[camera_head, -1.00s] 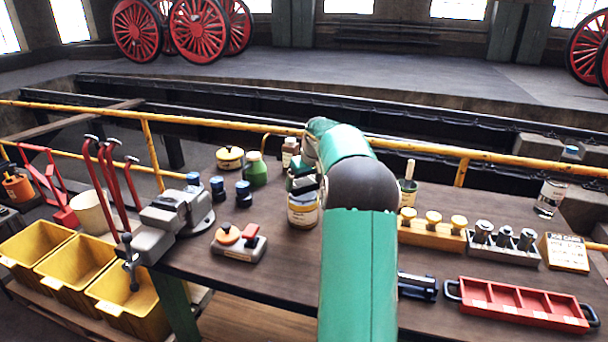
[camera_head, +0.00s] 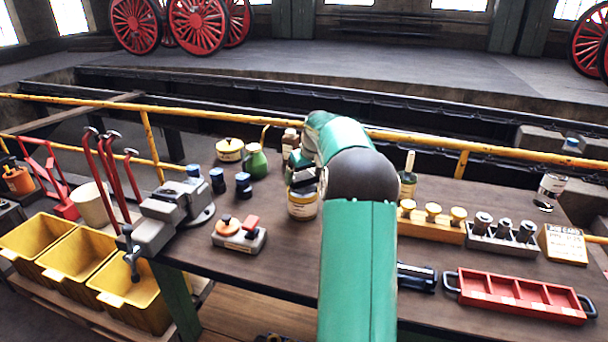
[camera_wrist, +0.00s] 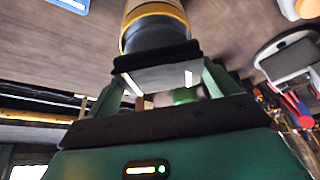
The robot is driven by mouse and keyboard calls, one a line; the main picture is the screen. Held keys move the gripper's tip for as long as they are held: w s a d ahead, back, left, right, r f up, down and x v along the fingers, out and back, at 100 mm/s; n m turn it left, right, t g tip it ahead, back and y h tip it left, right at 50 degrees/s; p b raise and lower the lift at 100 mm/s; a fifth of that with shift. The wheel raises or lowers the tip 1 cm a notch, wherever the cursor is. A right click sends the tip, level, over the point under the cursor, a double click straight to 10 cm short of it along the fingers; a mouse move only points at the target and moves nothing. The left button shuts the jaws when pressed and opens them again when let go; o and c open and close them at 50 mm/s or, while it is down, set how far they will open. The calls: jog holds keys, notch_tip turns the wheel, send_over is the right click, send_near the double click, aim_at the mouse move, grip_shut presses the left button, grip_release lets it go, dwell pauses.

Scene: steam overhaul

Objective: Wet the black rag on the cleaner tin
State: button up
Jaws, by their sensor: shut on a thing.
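The cleaner tin (camera_head: 302,208), cream with a yellow band, stands upright on the bench just left of my forearm in the head view. In the wrist view its yellow-banded side (camera_wrist: 155,17) shows at top centre, its dark end facing my gripper. My gripper (camera_wrist: 158,78) is shut on a dark, flat piece that looks like the black rag (camera_wrist: 157,54). The rag is at the tin's end; whether it touches is not clear. In the head view my gripper (camera_head: 304,180) is over the tin, and my arm partly hides it.
A green bottle (camera_head: 255,162) and a yellow-lidded pot (camera_head: 229,150) stand behind left. A vise (camera_head: 170,210) and an orange-knobbed block (camera_head: 238,235) are left. A brush pot (camera_head: 407,184), a wooden rack (camera_head: 430,229) and a red tray (camera_head: 520,298) are right.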

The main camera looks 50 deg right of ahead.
aim_at(304, 176)
jog(key=shift+f, duration=1)
dwell(1.1)
jog(key=shift+r, duration=3.55)
